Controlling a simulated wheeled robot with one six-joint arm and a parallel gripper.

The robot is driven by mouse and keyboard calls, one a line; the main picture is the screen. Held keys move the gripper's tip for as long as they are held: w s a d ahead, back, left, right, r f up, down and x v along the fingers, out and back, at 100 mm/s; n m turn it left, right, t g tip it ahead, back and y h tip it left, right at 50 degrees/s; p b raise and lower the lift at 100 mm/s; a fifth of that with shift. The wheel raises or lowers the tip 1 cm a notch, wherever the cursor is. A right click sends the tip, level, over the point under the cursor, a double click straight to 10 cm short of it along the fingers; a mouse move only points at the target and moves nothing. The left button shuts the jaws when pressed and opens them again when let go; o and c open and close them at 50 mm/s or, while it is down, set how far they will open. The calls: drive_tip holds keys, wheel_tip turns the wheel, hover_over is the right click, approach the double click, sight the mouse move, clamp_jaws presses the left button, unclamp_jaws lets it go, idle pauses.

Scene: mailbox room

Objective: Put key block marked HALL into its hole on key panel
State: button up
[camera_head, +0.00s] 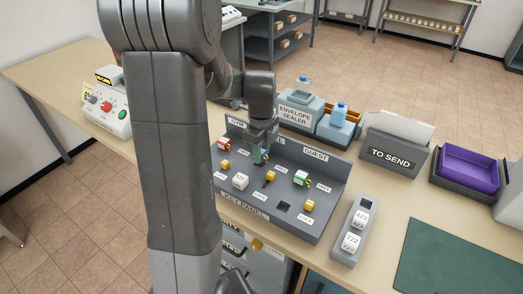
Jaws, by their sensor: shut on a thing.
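The grey key panel (330,196) sits on the table in the middle of the head view, with its sloped face toward me. My gripper (261,151) points down at the upper middle of the panel. It is shut on a small block (265,157) with a bluish side. The fingers hide most of this block, and I cannot read a mark on it or tell whether it touches the panel. An empty square hole (284,206) shows at the lower right of the panel. A red block (224,142), a white block (240,181) and a green block (301,178) sit in the panel.
A grey holder (349,258) with two white blocks stands right of the panel. Behind are an envelope sealer (297,113) and a TO SEND box (392,155). A purple tray (468,166) and green mat (450,262) lie right. A control box (107,107) stands left.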

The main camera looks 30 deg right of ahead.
drive_tip(key=shift+f+b, duration=0.35)
drive_tip(key=shift+f, duration=0.35)
drive_tip(key=shift+f, duration=0.35)
drive_tip(key=o, duration=1.1)
drive_tip(key=shift+c, duration=0.2)
drive_tip(key=shift+r, duration=0.1)
